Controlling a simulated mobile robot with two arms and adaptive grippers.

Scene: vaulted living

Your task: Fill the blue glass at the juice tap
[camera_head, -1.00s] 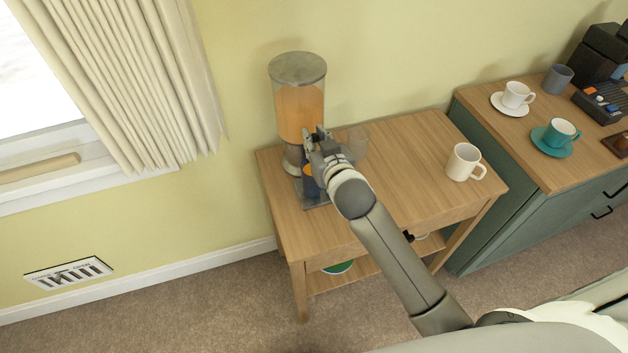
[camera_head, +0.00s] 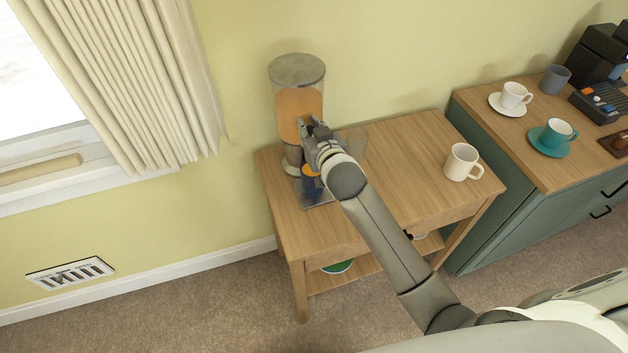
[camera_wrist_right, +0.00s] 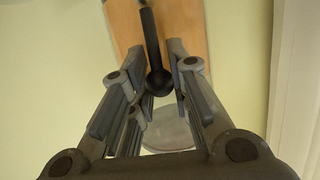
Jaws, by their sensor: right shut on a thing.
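The juice dispenser (camera_head: 299,100), a clear tank of orange juice with a grey lid, stands at the table's back left. The blue glass (camera_head: 311,187) stands on the dispenser's base below the tap, partly hidden by my right gripper; orange shows at its top. My right gripper (camera_head: 314,127) is at the front of the dispenser, above the glass. In the right wrist view, its fingers are on both sides of the black tap handle (camera_wrist_right: 155,55) with a round knob, shut on it. The exact contact is hard to see. My left gripper is not in view.
A clear glass (camera_head: 357,140) stands behind my right gripper on the wooden table (camera_head: 405,150). A white mug (camera_head: 462,162) stands at the table's right. A green cabinet (camera_head: 500,210) beside it holds cups and a black machine (camera_head: 600,75). The table's middle is clear.

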